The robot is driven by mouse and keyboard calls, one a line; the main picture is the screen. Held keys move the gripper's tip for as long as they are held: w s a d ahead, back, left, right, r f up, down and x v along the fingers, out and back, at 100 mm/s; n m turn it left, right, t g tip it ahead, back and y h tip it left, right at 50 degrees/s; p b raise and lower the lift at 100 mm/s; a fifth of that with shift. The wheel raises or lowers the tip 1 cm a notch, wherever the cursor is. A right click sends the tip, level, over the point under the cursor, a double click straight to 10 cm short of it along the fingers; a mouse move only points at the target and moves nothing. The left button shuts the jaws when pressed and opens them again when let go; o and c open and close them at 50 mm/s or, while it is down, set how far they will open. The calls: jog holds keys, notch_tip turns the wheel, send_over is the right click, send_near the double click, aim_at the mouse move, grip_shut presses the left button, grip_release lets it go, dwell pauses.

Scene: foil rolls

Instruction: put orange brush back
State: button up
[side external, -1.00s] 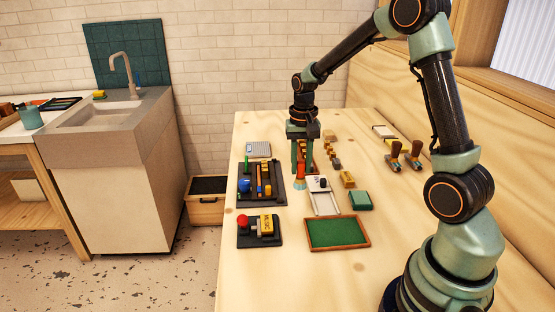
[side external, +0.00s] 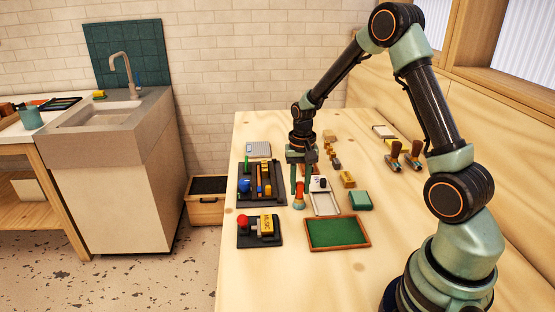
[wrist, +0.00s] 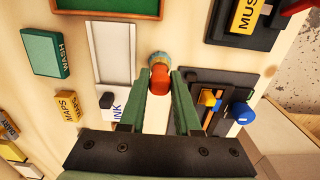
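The orange brush (side external: 299,196) has an orange handle and a pale blue bristle end, and points bristles-down. It also shows in the wrist view (wrist: 160,79), between my fingertips. My gripper (side external: 300,185) is shut on its handle, with green fingers on both sides. I cannot tell whether the bristles touch the table. The brush is between the dark organizer tray (side external: 242,203) on its left and the white tray (side external: 326,205) on its right.
A wooden-framed green tray (side external: 337,233) lies in front. A green WASH box (side external: 360,200) is to the right. Several small blocks and two brown-handled tools (side external: 405,155) are behind.

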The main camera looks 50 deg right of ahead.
jog(key=o, duration=0.4)
jog(key=shift+r, duration=0.1)
notch_tip(320, 180, up, 12)
jog(key=shift+s+a+r+n+t, duration=0.95)
jog(key=shift+s+a+r+n, duration=0.5)
jog(key=shift+s+a, duration=0.6)
jog(key=shift+s+a+r+n+t, duration=0.9)
jog(key=shift+s+a+r+n, duration=0.6)
jog(key=shift+a, duration=0.9)
jog(key=shift+s+a+r+n+t, duration=1.05)
jog(key=shift+s+a+n, duration=0.5)
jog(key=shift+s+a, duration=0.6)
jog(key=shift+r, duration=0.15)
